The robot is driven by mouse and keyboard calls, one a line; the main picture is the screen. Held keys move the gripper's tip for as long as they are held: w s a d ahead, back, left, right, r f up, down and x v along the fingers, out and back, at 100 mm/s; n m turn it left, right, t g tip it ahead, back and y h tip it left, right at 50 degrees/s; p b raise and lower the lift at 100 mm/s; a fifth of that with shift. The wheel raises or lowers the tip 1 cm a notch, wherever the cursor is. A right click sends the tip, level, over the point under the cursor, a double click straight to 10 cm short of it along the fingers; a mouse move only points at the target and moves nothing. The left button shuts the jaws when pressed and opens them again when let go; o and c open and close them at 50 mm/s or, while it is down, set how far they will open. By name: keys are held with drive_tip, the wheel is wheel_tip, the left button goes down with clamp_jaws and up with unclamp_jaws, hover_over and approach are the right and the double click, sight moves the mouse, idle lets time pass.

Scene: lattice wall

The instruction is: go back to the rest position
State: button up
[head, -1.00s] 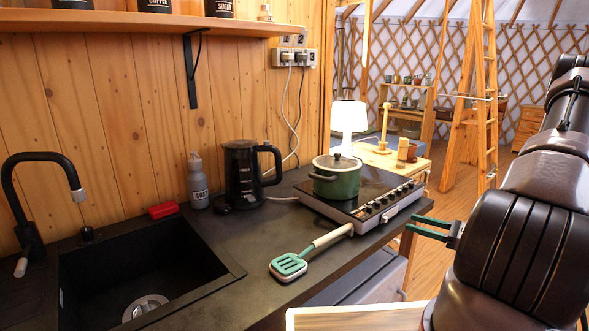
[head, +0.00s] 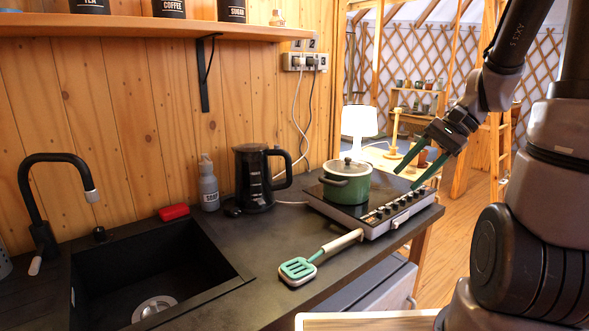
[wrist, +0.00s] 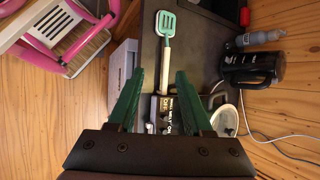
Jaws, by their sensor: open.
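My gripper (head: 420,158) is raised in the air to the right of the hob, above its right end in the head view. Its two green fingers are apart with nothing between them. In the wrist view my gripper (wrist: 159,95) also shows open and empty, pointing down past the counter edge. My arm fills the right side of the head view.
A green lidded pot (head: 345,183) stands on the hob (head: 385,211). A turquoise slotted spatula (head: 300,270) lies on the counter (head: 250,240). A black kettle (head: 255,178), grey bottle (head: 208,185) and red sponge (head: 174,212) stand behind. A pink-framed item (wrist: 75,35) shows in the wrist view.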

drive_tip(key=s+r+n+t+h, duration=0.2)
drive_tip(key=s+r+t, duration=0.1)
drive_tip(key=r, duration=0.4)
drive_tip(key=s+a+r+n+t+h, duration=0.1)
drive_tip(key=s+r+n+t+h, duration=0.2)
drive_tip(key=r, duration=0.4)
drive_tip(key=shift+s+r+t+h, duration=0.15)
drive_tip(key=shift+r+t+h, duration=0.15)
drive_tip(key=shift+t, duration=0.1)
idle(1.5)
